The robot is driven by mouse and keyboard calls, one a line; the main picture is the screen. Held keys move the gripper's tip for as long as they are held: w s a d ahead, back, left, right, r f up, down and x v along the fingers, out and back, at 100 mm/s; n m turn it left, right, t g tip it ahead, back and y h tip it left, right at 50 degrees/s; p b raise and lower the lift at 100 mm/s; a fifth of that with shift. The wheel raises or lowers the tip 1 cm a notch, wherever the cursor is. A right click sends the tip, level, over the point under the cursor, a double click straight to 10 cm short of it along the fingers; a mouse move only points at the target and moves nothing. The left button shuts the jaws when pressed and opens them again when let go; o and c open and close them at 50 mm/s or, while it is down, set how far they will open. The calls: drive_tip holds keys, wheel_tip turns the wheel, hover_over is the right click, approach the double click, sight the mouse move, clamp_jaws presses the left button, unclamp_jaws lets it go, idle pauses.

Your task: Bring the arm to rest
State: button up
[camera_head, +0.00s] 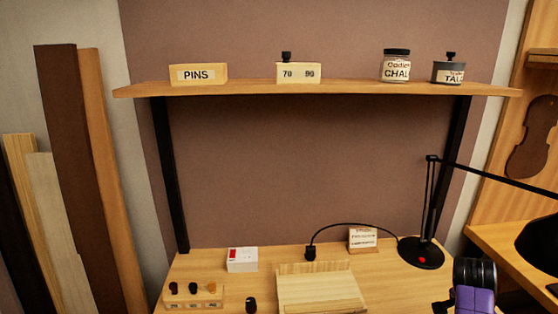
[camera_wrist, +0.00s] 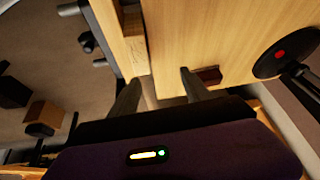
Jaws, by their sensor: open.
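In the wrist view my gripper (camera_wrist: 160,82) has its two dark fingers apart, with nothing held between them. Bare bench wood and a wooden edge show beyond the fingers. In the head view a purple and black part of my arm (camera_head: 474,290) stands at the lower right, in front of the lamp. The fingers cannot be made out there.
A black lamp (camera_head: 421,252) stands on the bench (camera_head: 205,265) near my arm; its base (camera_wrist: 287,48) shows in the wrist view. A wooden tray (camera_head: 318,290), a white box (camera_head: 242,260) and a peg block (camera_head: 190,302) are on the bench. A shelf (camera_head: 350,87) spans above.

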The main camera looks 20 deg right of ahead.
drive_tip(key=w+d+r+n+t+h, duration=0.1)
drive_tip(key=w+r+n+t+h, duration=0.3)
drive_tip(key=w+r+n+t, duration=0.15)
drive_tip(key=s+a+r+n+t+y, duration=0.15)
drive_tip(key=a+n+t, duration=0.25)
drive_tip(key=a, duration=0.5)
drive_tip(key=s+a+r+n+t, duration=0.1)
drive_tip(key=s+a+n+t, duration=0.1)
drive_tip(key=a+n+t, duration=0.45)
drive_tip(key=s+a+r+n+t+y, duration=0.1)
drive_tip(key=s+a+r+n+y, duration=0.15)
drive_tip(key=s+a, duration=0.7)
drive_tip(key=s+a+r+n+y, duration=0.1)
drive_tip(key=s+a+r+y, duration=0.15)
drive_tip(key=s+a, duration=0.65)
drive_tip(key=s+a+f+g+y, duration=0.2)
drive_tip(key=s+a+y, duration=0.1)
drive_tip(key=s+a, duration=0.5)
drive_tip(key=shift+s+a+f+b, duration=0.25)
drive_tip(key=shift+s+a+b, duration=0.05)
drive_tip(key=shift+s, duration=0.3)
